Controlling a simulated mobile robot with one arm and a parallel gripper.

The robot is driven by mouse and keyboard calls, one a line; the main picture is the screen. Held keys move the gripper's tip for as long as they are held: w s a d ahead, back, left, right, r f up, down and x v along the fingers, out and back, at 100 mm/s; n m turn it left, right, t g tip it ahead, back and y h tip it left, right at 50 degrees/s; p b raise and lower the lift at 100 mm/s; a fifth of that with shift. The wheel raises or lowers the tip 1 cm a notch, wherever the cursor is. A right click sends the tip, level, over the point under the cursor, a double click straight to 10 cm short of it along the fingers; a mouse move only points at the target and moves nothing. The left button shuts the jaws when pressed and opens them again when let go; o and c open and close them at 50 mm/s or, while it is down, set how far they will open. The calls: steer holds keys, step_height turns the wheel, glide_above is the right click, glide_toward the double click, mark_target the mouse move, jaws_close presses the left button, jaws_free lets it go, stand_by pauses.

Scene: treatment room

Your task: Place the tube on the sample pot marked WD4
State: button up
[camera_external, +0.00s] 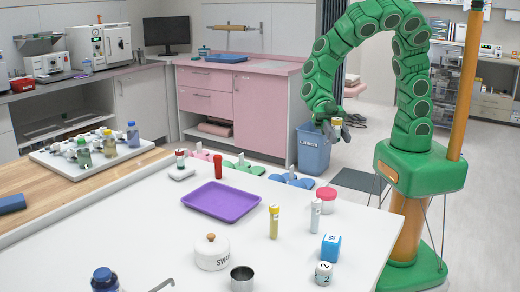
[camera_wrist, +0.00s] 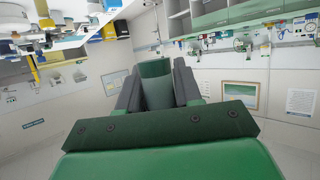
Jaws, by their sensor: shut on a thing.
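My gripper (camera_external: 336,133) is raised above the floor beyond the table's far right edge. It is shut on a tube (camera_external: 337,122) with a pale yellow top; the jaws hide most of it. In the wrist view my gripper (camera_wrist: 157,78) has its dark fingers on either side of a green piece, probably the held tube. A pot with a pink lid (camera_external: 326,194) stands on the table below and apart from my gripper. No WD4 marking is legible, so I cannot tell whether this is the named pot.
A purple tray (camera_external: 221,200) and a white lidded pot (camera_external: 212,253) are farther left. A blue bin (camera_external: 313,155) stands behind.

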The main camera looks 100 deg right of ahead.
steer(key=s+d+n+g, duration=0.1)
steer(key=s+n+g, duration=0.1)
steer(key=s, duration=0.6)
glide_above(330, 194)
steer(key=s, duration=0.1)
steer(key=f, duration=0.8)
steer(key=shift+d+f, duration=0.2)
steer(key=shift+w+a+f, duration=0.25)
steer(key=shift+w+f, duration=0.25)
steer(key=shift+f, duration=1.7)
steer(key=shift+f, duration=0.1)
steer(key=o, duration=1)
